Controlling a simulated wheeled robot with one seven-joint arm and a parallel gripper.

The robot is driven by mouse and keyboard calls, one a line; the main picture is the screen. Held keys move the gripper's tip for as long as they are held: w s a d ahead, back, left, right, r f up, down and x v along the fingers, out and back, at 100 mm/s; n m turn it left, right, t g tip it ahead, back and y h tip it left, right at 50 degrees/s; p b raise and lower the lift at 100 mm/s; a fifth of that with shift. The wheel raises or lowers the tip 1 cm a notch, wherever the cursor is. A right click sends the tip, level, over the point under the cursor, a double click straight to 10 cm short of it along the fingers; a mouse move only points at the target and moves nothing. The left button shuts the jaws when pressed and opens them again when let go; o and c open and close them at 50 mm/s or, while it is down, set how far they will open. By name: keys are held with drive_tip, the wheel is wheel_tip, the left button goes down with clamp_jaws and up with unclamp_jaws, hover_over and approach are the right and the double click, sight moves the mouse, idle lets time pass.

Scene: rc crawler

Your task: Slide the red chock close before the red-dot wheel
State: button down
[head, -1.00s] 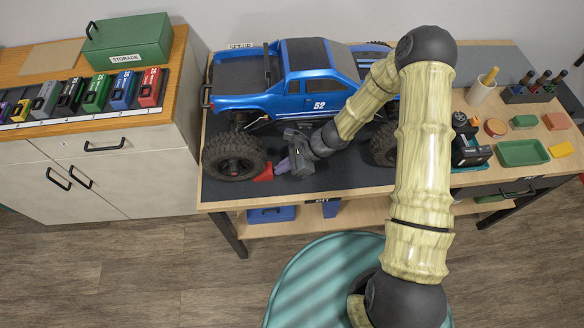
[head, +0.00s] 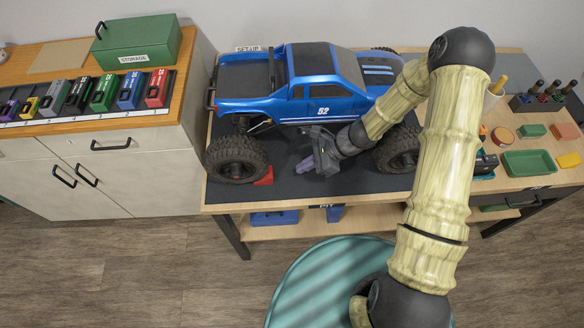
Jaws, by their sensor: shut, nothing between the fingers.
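The red chock (head: 265,177) is a small wedge on the dark mat, at the lower right of the truck's left wheel (head: 236,159). It appears touching or very near the tyre; I cannot tell which. The truck's other near wheel (head: 398,149) is partly behind my arm. No red dot can be made out on either wheel. My gripper (head: 304,166), with purple fingers, is shut and empty. It is low over the mat, right of the chock, with a clear gap between them.
The blue truck (head: 310,100) stands over the mat (head: 330,185) on the bench, close behind my gripper. A green tray (head: 527,163) and small blocks lie to the right. The left counter holds numbered coloured boxes and a green storage box (head: 138,42).

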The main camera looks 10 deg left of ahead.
drive_tip(key=s+v, duration=0.1)
drive_tip(key=v, duration=0.5)
drive_tip(key=shift+w+d+r, duration=0.3)
drive_tip(key=shift+w+r, duration=0.05)
drive_tip(key=shift+r, duration=0.05)
drive_tip(key=s+d+r+n+t+h+p, duration=0.1)
drive_tip(key=s+d+r+n+t+h, duration=0.1)
drive_tip(key=s+d+r+n+h, duration=0.2)
drive_tip(key=s+d+r+n+t+h+p, duration=0.2)
drive_tip(key=s+d+r+n+h, duration=0.2)
drive_tip(key=d+r+n, duration=0.7)
wheel_tip(320, 180, up, 5)
drive_tip(key=shift+s+f+t+h, duration=0.1)
drive_tip(key=shift+s+t+h, duration=0.3)
drive_tip(key=shift+s, duration=0.25)
drive_tip(key=shift+w+d, duration=0.1)
drive_tip(key=shift+d, duration=0.15)
